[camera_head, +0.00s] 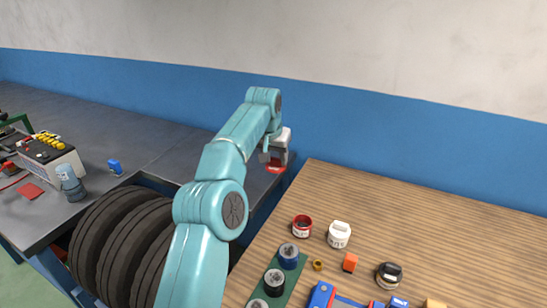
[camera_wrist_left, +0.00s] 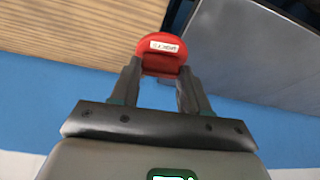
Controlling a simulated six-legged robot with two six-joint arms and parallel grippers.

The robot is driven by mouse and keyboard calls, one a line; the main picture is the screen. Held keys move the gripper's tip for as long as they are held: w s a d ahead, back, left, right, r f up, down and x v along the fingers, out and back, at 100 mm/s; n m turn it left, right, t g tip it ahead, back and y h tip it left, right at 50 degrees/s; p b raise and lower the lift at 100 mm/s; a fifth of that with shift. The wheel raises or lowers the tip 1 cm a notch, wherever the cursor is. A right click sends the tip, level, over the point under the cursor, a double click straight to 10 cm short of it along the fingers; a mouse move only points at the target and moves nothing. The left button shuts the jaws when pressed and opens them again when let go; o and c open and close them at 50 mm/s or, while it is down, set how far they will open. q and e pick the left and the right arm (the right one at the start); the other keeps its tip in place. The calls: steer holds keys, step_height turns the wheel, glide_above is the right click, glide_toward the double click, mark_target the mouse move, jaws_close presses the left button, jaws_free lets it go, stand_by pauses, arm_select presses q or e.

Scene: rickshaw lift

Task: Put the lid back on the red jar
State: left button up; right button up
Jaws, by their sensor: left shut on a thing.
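The red jar (camera_head: 302,227) stands open on the wooden table, its dark inside showing from above and a pale label on its side. My left gripper (camera_head: 274,160) is shut on a red lid (camera_head: 275,169) and holds it near the table's far left corner, beyond the jar and to its left in the head view. The left wrist view shows the lid (camera_wrist_left: 162,40) with a white label between the two fingertips (camera_wrist_left: 160,72). The lid and jar are well apart. My right gripper is out of view.
A white lidded jar (camera_head: 339,236) stands just right of the red jar. The table's far right is clear. Black tyres (camera_head: 120,240) are at left.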

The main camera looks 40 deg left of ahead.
mark_target(281, 167)
arm_select(q)
steer(key=f, duration=0.1)
steer(key=d+f, duration=0.1)
steer(key=w+f+p, duration=0.1)
steer(key=shift+d+f+n, duration=0.2)
steer(key=shift+f+n, duration=0.05)
steer(key=shift+n, duration=0.05)
steer(key=s+d+f+m+p, duration=0.1)
steer(key=d+f+p, duration=0.15)
steer(key=d, duration=0.25)
steer(key=d+f+m+p, duration=0.1)
steer(key=d+p, duration=0.2)
steer(key=d, duration=0.2)
steer(key=shift+s+f+b, duration=0.15)
steer(key=shift+f+b, duration=2.05)
steer(key=shift+f, duration=1.15)
steer(key=shift+b, duration=0.4)
steer(key=shift+f+b, duration=0.15)
steer(key=shift+b, duration=0.4)
